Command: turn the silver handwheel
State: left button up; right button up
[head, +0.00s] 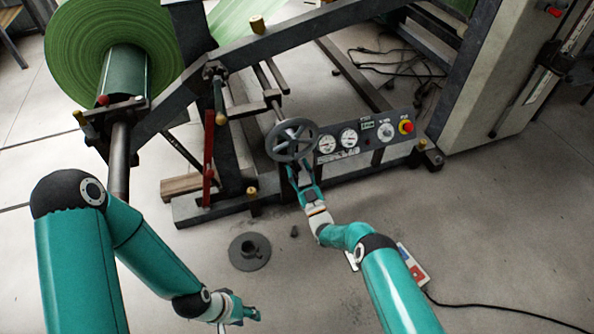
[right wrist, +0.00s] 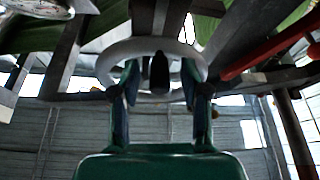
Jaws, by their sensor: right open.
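The silver handwheel (head: 292,139) is a grey spoked wheel on the end of a shaft at the machine's front, left of the gauge panel. My right gripper (head: 300,170) is at the wheel's lower edge and partly hidden by it. In the right wrist view the handwheel (right wrist: 152,48) lies ahead, with the open fingers of my right gripper (right wrist: 159,75) overlapping its left and right sides. I cannot tell whether they touch the rim. My left gripper (head: 238,314) is low over the floor, far from the wheel; its finger opening is too small to make out.
The control panel (head: 366,135) with gauges and a red button is just right of the wheel. A red lever (head: 208,150) and a green roll (head: 105,45) are to the left. A dark round base (head: 249,252) stands on the floor.

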jog(key=shift+w+a+r, duration=0.2)
jog(key=shift+w+r, duration=0.05)
jog(key=shift+w, duration=0.1)
grip_shut()
